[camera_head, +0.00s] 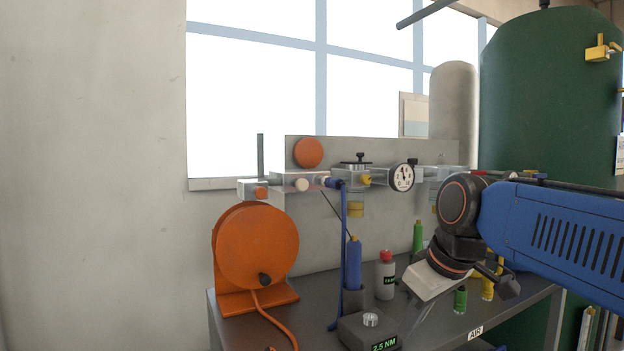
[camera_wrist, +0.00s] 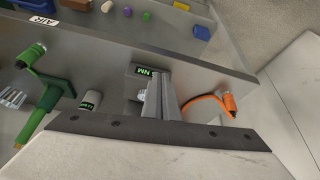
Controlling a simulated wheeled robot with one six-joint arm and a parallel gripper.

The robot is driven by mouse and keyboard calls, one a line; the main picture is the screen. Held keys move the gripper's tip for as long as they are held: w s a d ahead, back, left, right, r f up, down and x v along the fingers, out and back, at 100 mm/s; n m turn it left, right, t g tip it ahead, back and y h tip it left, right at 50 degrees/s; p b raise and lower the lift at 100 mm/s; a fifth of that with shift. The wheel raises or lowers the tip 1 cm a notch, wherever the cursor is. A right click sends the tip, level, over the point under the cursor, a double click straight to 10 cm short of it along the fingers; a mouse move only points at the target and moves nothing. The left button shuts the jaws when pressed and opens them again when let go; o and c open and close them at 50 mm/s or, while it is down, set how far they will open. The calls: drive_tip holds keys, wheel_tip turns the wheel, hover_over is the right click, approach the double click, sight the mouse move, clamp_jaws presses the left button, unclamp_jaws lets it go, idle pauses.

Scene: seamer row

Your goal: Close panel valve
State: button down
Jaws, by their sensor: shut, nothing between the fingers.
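A grey panel (camera_head: 390,150) stands behind the bench and carries a row of air fittings. I cannot tell for sure which part is the panel valve. My gripper (camera_head: 505,287) is low at the right, over the bench and apart from the panel fittings. In the wrist view its grey fingers (camera_wrist: 163,98) are together and hold nothing; the panel does not show clearly there.
The dark bench (camera_head: 405,320) holds a torque block (camera_head: 368,333), a grey bottle (camera_head: 385,278), a blue upright tool (camera_head: 354,265) and green and yellow items. An orange hose reel (camera_head: 257,250) stands at left. A large green tank (camera_head: 545,100) stands behind at right.

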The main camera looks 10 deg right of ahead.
drive_tip(key=w+a+r+n+y, duration=0.1)
drive_tip(key=w+a+r+n, duration=0.1)
drive_tip(key=w+r+n, duration=0.5)
drive_tip(key=w+a+r+y, duration=0.15)
drive_tip(key=w+r, duration=0.35)
drive_tip(key=r, duration=0.6)
drive_tip(key=n+y, duration=0.2)
drive_tip(key=n, duration=0.6)
approach(301, 184)
drive_tip(key=s+d+r, duration=0.2)
drive_tip(key=s+d, duration=0.2)
drive_tip(key=s, duration=0.1)
drive_tip(key=w+r+x, duration=0.1)
drive_tip(key=w+x, duration=0.1)
drive_tip(key=x, duration=1)
drive_tip(key=shift+a+r+g, duration=0.2)
drive_tip(key=shift+r+g, duration=0.05)
drive_tip(key=shift+g, duration=0.05)
drive_tip(key=shift+w, duration=0.25)
drive_tip(key=shift+w+a, duration=0.3)
drive_tip(key=shift+w, duration=0.6)
